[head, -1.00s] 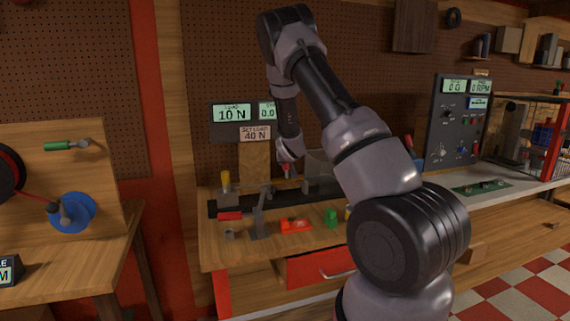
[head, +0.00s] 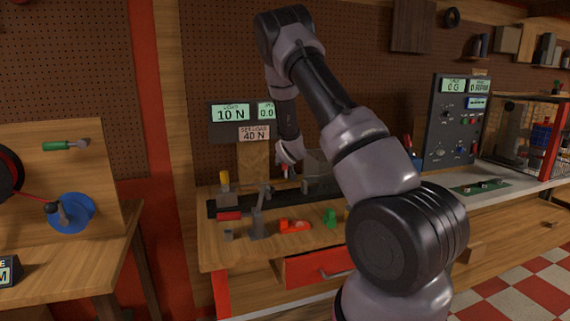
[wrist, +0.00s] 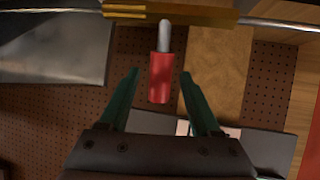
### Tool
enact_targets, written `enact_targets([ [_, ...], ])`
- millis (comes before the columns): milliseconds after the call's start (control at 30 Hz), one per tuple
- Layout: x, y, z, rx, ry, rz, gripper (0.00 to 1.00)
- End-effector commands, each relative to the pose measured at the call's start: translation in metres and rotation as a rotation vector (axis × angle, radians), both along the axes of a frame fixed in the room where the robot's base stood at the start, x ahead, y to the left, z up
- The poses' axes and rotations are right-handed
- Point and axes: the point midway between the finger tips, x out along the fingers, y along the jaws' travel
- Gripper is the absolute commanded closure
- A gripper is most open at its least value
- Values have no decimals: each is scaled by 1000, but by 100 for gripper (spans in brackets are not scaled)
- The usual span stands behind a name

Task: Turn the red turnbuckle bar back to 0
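In the wrist view the red turnbuckle bar (wrist: 160,77) has a red sleeve and a grey rod end meeting a brass-coloured body (wrist: 170,12) on a thin rod. My gripper (wrist: 158,78) is open, its two green fingers on either side of the red sleeve with gaps showing on both sides. In the head view my gripper (head: 289,166) is above the bench by the rig, and a small bit of red shows just below it. The load display (head: 231,112) reads 10 N, and the sign below it (head: 254,133) reads SET LOAD 40 N.
On the bench lie an orange-red part (head: 294,226), a green part (head: 330,217) and a grey lever stand (head: 259,212). A pegboard wall is behind.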

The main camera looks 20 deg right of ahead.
Motion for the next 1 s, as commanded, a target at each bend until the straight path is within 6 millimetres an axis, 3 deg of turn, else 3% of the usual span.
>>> enact_targets([
  [167,-11,3,7,1,0,0,36],
  [600,-80,19,47,1,-1,0,36],
  [1000,-92,21,52,0,0,0,36],
])
